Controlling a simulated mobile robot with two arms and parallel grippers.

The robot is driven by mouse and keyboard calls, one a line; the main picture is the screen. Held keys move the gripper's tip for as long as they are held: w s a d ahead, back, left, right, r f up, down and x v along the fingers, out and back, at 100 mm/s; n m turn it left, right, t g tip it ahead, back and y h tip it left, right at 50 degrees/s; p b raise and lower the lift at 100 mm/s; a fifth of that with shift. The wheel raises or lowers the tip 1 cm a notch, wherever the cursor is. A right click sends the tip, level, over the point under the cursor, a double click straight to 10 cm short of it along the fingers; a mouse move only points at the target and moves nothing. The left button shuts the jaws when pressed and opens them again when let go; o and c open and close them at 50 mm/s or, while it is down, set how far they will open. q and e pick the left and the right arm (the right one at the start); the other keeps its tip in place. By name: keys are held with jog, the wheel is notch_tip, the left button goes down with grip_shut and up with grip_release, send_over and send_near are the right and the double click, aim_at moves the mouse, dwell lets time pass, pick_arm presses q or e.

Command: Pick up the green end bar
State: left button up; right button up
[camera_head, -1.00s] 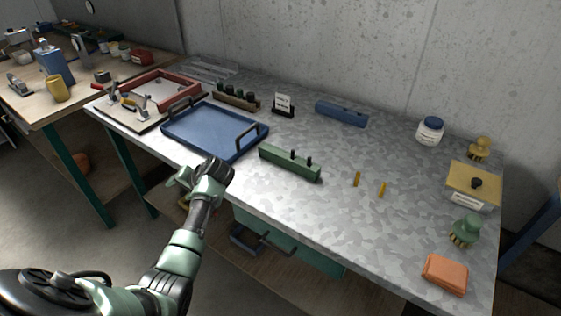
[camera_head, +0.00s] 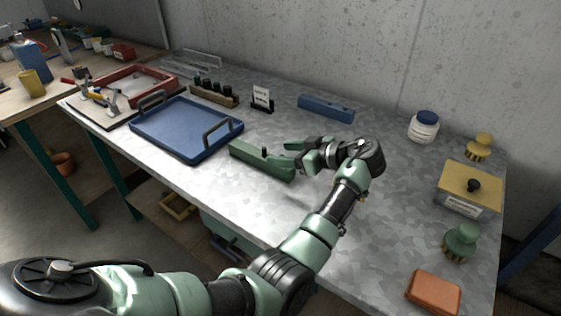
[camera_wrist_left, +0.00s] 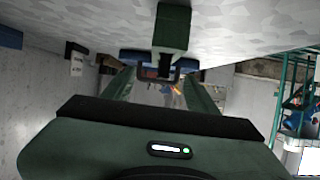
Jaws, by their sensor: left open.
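The green end bar (camera_head: 258,160) lies on the grey metal-topped table, to the right of the blue tray. I cannot tell whether the fingers touch the bar. My right gripper is not in view.
The blue tray (camera_head: 154,147) with two handles is left of the bar. A blue bar (camera_head: 326,109) and a small sign (camera_head: 262,97) stand behind. A white jar (camera_head: 424,130), a yellow-lidded box (camera_head: 469,204), a green brush (camera_head: 461,242) and an orange block (camera_head: 434,293) are at the right.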

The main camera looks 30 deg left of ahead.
aim_at(266, 153)
pick_arm(q)
jog(key=shift+s+d+f, duration=0.15)
jog(key=p+x, duration=0.2)
jog(key=x, duration=0.1)
jog(key=shift+s+a, duration=0.15)
jog(key=shift+a, duration=0.25)
jog(key=shift+p+x, duration=0.45)
jog(key=shift+x, duration=0.75)
jog(key=shift+a+f, duration=0.2)
jog(key=shift+a, duration=0.05)
jog(key=shift+a+f, duration=0.15)
jog(key=shift+a, duration=0.05)
grip_shut()
jog(key=shift+w, duration=0.25)
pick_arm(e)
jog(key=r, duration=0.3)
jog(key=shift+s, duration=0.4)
